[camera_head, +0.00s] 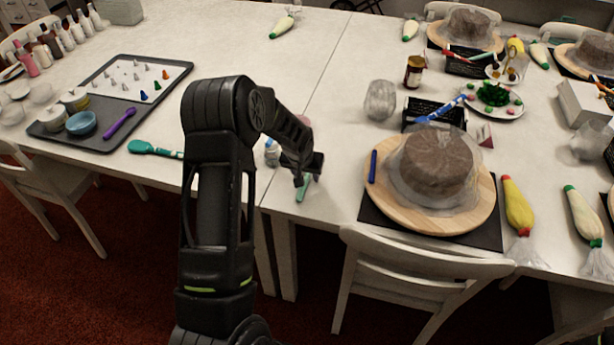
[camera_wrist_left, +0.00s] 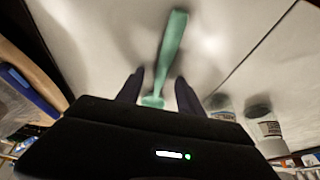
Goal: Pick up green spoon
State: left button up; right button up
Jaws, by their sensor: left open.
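A light green utensil (camera_head: 303,188) lies on the white table near its front edge, and I cannot tell whether it is a spoon. It also shows in the left wrist view (camera_wrist_left: 172,48), its long part pointing away and its near end between my fingers. My left gripper (camera_head: 307,176) is open above it; in the left wrist view its fingers (camera_wrist_left: 159,84) stand on either side of the near end, not closed on it. A darker green spoon (camera_head: 143,147) lies farther left, its handle end partly behind my arm. My right gripper is out of view.
A small jar (camera_head: 272,152) stands just left of my gripper. A wooden board (camera_head: 472,214) with a wrapped brown cake (camera_head: 436,160) and a blue pen (camera_head: 372,167) lies to the right. A grey tray (camera_head: 98,142) is at left; chairs stand along the front edge.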

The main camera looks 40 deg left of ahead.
pick_arm(q)
jog(key=shift+c, duration=0.3)
grip_shut()
dwell(0.3)
